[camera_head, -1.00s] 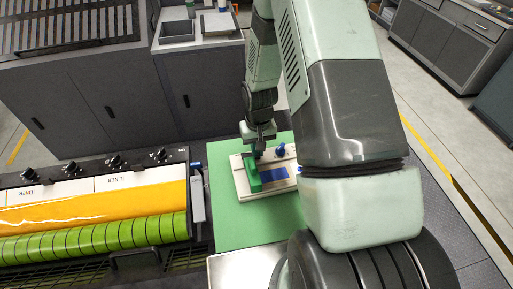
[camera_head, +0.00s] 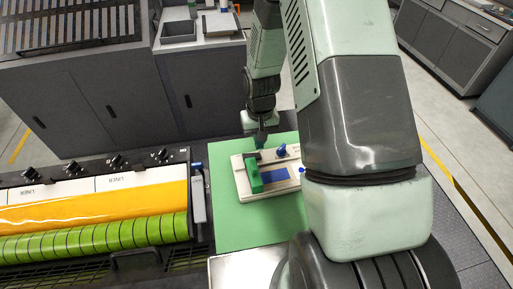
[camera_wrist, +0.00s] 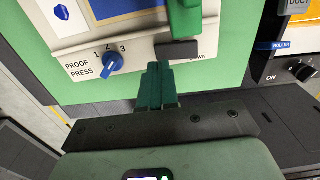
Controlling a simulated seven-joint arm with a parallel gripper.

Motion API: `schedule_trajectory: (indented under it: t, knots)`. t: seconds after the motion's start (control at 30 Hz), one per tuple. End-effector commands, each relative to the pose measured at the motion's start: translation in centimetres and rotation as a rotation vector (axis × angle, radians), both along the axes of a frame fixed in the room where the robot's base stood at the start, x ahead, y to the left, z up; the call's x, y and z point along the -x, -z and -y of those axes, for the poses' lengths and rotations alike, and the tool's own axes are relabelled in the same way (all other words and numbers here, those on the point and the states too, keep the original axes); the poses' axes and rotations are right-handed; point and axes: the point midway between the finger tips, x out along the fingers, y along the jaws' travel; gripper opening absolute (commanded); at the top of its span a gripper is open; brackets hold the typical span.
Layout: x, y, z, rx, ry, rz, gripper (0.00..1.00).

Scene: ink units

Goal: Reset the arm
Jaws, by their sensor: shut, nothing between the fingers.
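My gripper (camera_head: 262,138) is at the far edge of the proof press, a white panel (camera_head: 241,190) on a green mat. In the wrist view its green fingers (camera_wrist: 157,84) are together and empty, pointing at the panel's near edge. The green lever (camera_head: 253,174) lies across the panel, and its end shows in the wrist view (camera_wrist: 185,18) above a dark block (camera_wrist: 177,50). The fingers appear apart from the lever. A blue knob (camera_wrist: 112,61) beside the numbers 1, 2, 3 sits left of the fingers. My forearm covers the panel's right side in the head view.
The green mat (camera_head: 232,232) has bare room in front of the panel. An orange and lime roller unit (camera_head: 95,205) with dark knobs stands at left. Grey cabinets (camera_head: 85,115) with a tray (camera_head: 178,32) on top stand behind.

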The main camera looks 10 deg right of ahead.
Motion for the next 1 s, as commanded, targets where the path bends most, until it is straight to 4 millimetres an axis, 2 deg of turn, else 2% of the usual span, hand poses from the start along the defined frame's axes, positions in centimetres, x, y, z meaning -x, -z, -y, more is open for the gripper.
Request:
schedule_trajectory:
  t: [0.1, 0.3, 0.5, 0.77, 0.87, 1.0]
  knots:
    - [-0.1, -3.2, 0.8, 0.002, 0.003, 0.006, 0.0]
    - [-0.1, -7.2, 1.8, 0.002, 0.002, 0.003, 0.0]
    - [-0.1, -9.4, 2.3, 0.003, 0.002, 0.0, 0.0]
    - [0.0, -10.5, 2.4, 0.005, 0.0, 0.005, 0.0]
    - [0.4, -12.9, 2.4, 0.015, -0.001, 0.033, 0.0]
    - [2.1, -18.8, 2.1, 0.037, -0.003, 0.101, 0.0]
